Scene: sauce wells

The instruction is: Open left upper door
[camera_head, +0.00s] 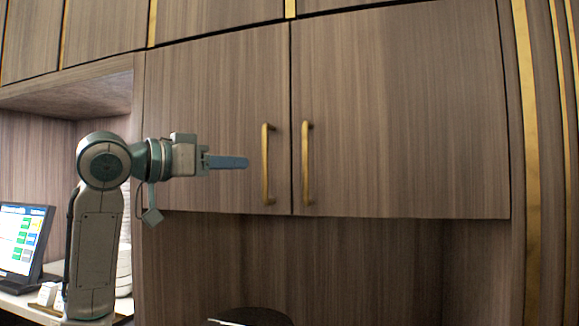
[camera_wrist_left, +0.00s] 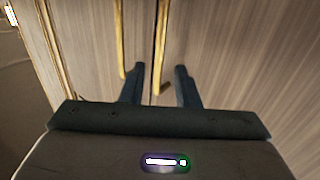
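The left upper door (camera_head: 205,100) is a brown wood-grain panel, closed and flush with the right door (camera_head: 400,110). Its gold vertical bar handle (camera_head: 266,165) is near its right edge. My left gripper (camera_head: 246,162) points right in the head view, with its fingertips a little left of this handle. In the left wrist view, the fingers (camera_wrist_left: 160,75) are apart with nothing gripped. One gold bar lines up with the gap between them, and a second lies to the left; I cannot tell whether the fingers touch either. My right gripper is not in view.
The right door's handle (camera_head: 305,163) is close beside the left one. An open recess (camera_head: 330,265) lies below the doors, with a dark rounded object (camera_head: 255,316) at the bottom. A monitor (camera_head: 22,240) stands on a counter at the left.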

